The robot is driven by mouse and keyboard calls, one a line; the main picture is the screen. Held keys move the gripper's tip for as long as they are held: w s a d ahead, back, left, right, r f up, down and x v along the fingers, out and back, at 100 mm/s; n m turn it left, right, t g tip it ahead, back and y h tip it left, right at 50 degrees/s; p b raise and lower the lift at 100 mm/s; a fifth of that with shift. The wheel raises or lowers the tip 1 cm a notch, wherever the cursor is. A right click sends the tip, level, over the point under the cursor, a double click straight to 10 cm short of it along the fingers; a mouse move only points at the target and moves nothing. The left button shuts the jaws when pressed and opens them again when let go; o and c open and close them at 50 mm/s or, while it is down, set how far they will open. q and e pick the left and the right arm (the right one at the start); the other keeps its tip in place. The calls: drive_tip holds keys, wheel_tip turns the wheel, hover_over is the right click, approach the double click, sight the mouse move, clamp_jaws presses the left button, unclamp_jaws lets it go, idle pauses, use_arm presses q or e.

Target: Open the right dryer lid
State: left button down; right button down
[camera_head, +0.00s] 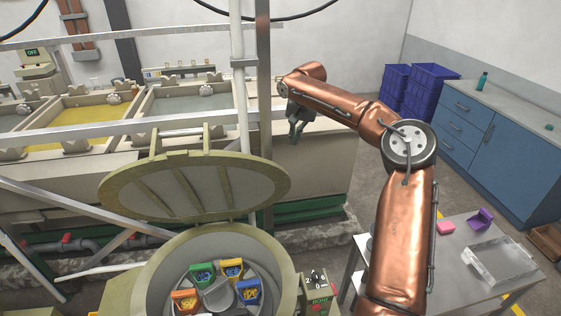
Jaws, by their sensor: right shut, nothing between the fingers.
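A round olive-green dryer (160,278) stands at the bottom centre, cut off by the frame's lower edge. Its lid (196,187) is raised and tilted back behind the opening, with its ribbed underside facing me. A bar handle (180,131) shows at the lid's far edge. My right gripper (296,133) is shut and empty. It hangs beyond the lid and to its right, apart from it, near the metal post. Only this one dryer is clearly in view. My left gripper is not in view.
Several coloured bins (186,300) sit inside the dryer. A control box (318,285) is on its right side. A vertical metal post (264,110) and rails (130,128) cross in front of the plating tanks. A metal table (470,270) stands at right.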

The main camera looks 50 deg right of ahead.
drive_tip(key=shift+w+a+f+p, duration=0.35)
drive_tip(key=shift+f+p, duration=0.25)
drive_tip(key=shift+f, duration=1.1)
drive_tip(key=shift+w+a+f+p, duration=0.35)
drive_tip(key=shift+f+p, duration=0.2)
drive_tip(key=shift+f, duration=1.2)
drive_tip(key=shift+w+a+f+p, duration=0.3)
drive_tip(key=shift+f+p, duration=0.3)
drive_tip(key=shift+f, duration=1.1)
drive_tip(key=shift+a+f, duration=0.2)
drive_tip(key=shift+f, duration=0.15)
drive_tip(key=shift+s, duration=0.1)
